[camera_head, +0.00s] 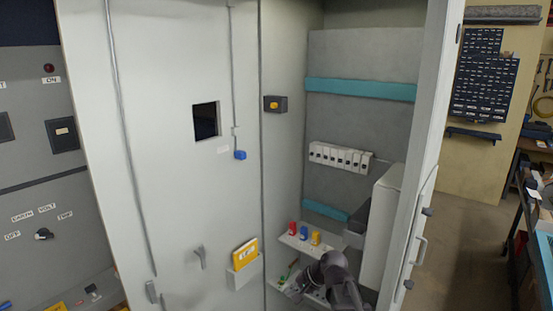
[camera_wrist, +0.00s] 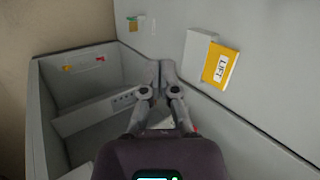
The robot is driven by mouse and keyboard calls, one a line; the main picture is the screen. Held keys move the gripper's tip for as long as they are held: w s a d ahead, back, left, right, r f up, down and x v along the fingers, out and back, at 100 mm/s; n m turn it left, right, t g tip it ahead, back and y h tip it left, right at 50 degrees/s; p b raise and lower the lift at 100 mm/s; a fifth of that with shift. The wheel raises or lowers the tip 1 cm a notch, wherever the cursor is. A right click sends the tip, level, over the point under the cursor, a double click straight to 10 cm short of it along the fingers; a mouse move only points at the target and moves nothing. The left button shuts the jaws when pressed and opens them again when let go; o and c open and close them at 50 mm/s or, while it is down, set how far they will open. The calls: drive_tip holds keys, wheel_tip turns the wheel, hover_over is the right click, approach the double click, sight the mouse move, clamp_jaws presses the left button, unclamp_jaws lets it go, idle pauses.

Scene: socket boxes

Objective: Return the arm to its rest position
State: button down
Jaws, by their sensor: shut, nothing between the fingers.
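My gripper (camera_wrist: 162,68) points away from the wrist camera in the wrist view. Its two grey fingers meet at the tips, with nothing between them. In the head view my dark arm reaches in from the bottom, in front of the lower shelf of the open cabinet (camera_head: 340,62). The fingertips cannot be made out clearly there. In the wrist view the gripper is seen against the inside of the cabinet and its pale door, with no clear contact.
A yellow booklet (camera_head: 245,252) sits in a holder on the door; it also shows in the wrist view (camera_wrist: 221,66). Red, blue and yellow socket boxes (camera_head: 304,234) stand on a shelf beside my arm. A white box (camera_head: 382,225) stands right of my arm. Open floor (camera_head: 465,230) lies further right.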

drive_tip(key=s+d+f+n+g+h+b, duration=0.1)
drive_tip(key=s+d+f+n+h, duration=0.2)
drive_tip(key=s+d, duration=0.3)
drive_tip(key=s+d+f+n+g+h+b, duration=0.1)
drive_tip(key=s+d+f+n+h, duration=0.1)
drive_tip(key=s+d, duration=0.4)
drive_tip(key=shift+s+d+f+n+g+h, duration=0.35)
drive_tip(key=shift+f+h, duration=0.45)
drive_tip(key=shift+h, duration=0.3)
